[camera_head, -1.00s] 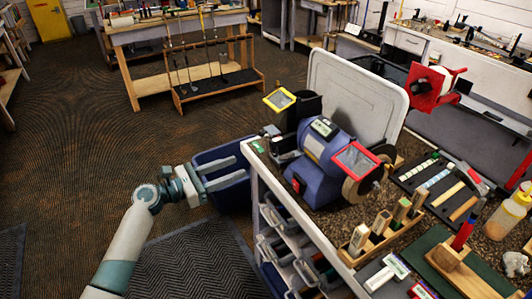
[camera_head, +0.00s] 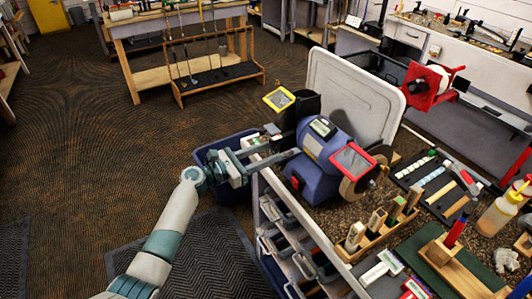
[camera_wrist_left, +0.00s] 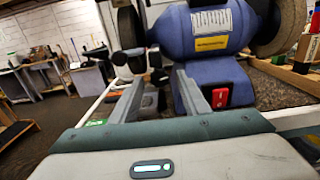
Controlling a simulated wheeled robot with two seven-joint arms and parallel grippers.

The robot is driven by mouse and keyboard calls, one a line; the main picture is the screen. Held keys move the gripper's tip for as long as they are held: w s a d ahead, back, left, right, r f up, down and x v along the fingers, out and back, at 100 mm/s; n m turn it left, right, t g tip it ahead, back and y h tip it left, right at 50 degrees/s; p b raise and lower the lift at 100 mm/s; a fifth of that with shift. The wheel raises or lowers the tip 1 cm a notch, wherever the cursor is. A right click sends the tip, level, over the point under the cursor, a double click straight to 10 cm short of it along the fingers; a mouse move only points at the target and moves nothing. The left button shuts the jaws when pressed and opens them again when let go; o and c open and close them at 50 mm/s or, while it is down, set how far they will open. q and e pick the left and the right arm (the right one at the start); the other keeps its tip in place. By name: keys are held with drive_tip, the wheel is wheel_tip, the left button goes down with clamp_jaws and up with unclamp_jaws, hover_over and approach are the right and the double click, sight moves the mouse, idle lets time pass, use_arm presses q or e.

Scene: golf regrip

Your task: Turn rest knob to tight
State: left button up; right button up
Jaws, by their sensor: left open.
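The blue bench grinder (camera_head: 322,160) stands on the workbench, with a yellow-framed shield (camera_head: 279,99) and a red-framed shield (camera_head: 355,160). My left gripper (camera_head: 284,147) is open at the grinder's near left side, fingers pointing at it. In the left wrist view its two fingers (camera_wrist_left: 158,85) reach forward, apart, the right one beside the grinder's base and red switch (camera_wrist_left: 219,97). Dark parts that look like the tool rest and its knob (camera_wrist_left: 131,60) show below the left wheel (camera_wrist_left: 129,25), just beyond the fingers. The knob is hard to make out in the head view. My right gripper is out of view.
A grey panel (camera_head: 352,85) stands upright behind the grinder. Wooden holders (camera_head: 375,232), a dark tool mat (camera_head: 437,190) and a bottle (camera_head: 497,215) crowd the bench to the right. A blue bin (camera_head: 229,190) stands below my gripper. The floor to the left is open.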

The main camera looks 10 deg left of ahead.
use_arm(q)
drive_tip(key=shift+c, duration=0.7)
drive_tip(key=c, duration=0.9)
drive_tip(key=m+b, duration=0.5)
drive_tip(key=shift+m+b, duration=0.3)
drive_tip(key=shift+b, duration=0.1)
drive_tip(key=o, duration=1)
drive_tip(key=shift+o, duration=0.2)
